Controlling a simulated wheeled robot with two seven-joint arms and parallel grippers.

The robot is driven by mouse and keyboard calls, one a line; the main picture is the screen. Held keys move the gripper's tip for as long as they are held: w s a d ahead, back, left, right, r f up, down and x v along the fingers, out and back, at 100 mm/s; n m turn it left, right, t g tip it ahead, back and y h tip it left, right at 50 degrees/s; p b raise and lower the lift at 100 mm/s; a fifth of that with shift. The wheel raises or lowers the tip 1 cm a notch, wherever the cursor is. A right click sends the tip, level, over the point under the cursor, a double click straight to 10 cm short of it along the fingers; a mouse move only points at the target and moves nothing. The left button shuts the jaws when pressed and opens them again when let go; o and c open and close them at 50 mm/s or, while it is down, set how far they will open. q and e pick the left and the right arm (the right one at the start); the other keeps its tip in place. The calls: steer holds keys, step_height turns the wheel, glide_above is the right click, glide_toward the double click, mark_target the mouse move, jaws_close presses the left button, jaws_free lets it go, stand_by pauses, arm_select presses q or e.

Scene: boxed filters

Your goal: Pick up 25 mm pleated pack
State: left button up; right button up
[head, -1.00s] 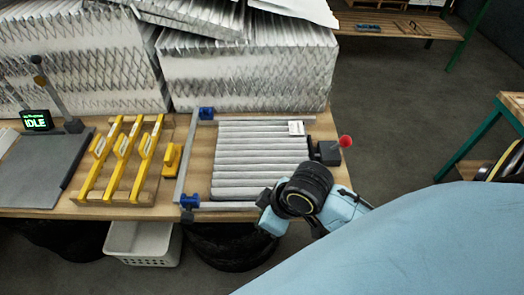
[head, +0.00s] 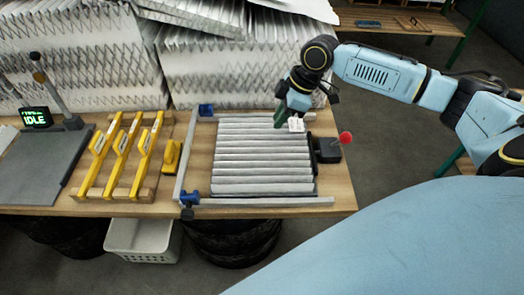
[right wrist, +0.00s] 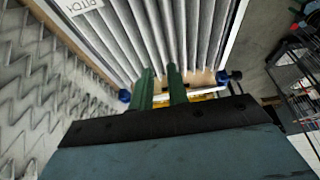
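A flat grey-white pleated pack (head: 262,160) lies between metal rails on the wooden bench. A small white label (head: 296,125) is at its far right corner; its print is not readable. The pack fills the upper part of the right wrist view (right wrist: 165,30). My right gripper (head: 281,118), with green fingers, hangs over the pack's far edge beside the label. My left gripper is not in view.
Stacked pleated filters (head: 240,75) stand close behind the pack. A dark block with a red knob (head: 345,138) sits at its right. Blue clamps (head: 190,198) mark the left rail. Yellow gauges (head: 122,155) and a grey plate (head: 40,165) with a display reading IDLE lie left.

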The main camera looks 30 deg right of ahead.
glide_above(263, 147)
steer(key=s+d, duration=0.1)
step_height(263, 147, down, 7)
steer(key=shift+d, duration=0.15)
steer(key=shift+d+p+x, duration=0.1)
steer(key=shift+p+x, duration=0.2)
steer(key=shift+x, duration=1.1)
steer(key=shift+d+p+x, duration=0.15)
steer(key=shift+p+x, duration=0.15)
steer(key=shift+x, duration=1.1)
steer(key=shift+s+f, duration=0.1)
steer(key=shift+s, duration=0.05)
steer(key=shift+c, duration=0.2)
jaws_close()
